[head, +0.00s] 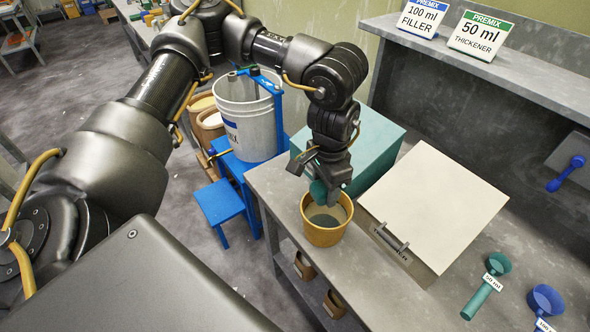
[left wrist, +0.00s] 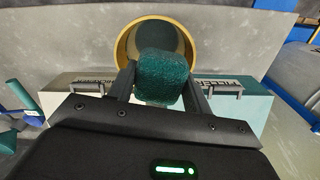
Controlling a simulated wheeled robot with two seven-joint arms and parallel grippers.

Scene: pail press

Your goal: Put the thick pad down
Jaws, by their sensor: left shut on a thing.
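My left gripper (head: 326,186) is shut on the thick pad, a dark green, rough-surfaced block (left wrist: 162,76) between its two fingers. In the head view only a small teal part of the pad (head: 318,190) shows beside the fingers. The gripper points down over the mouth of a yellow-tan pot (head: 327,235) at the bench's front edge. In the left wrist view the pot's yellow rim (left wrist: 122,47) lies just beyond the pad. Something dark grey-green lies inside the pot; I cannot tell what. My right gripper is not in view.
A teal box (head: 378,133) and a cream-lidded bin (head: 435,200) stand close behind and right of the pot. Green (head: 485,290) and blue (head: 545,300) scoops lie farther right. A white pail (head: 250,120) sits in a blue stand (head: 240,178) at left.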

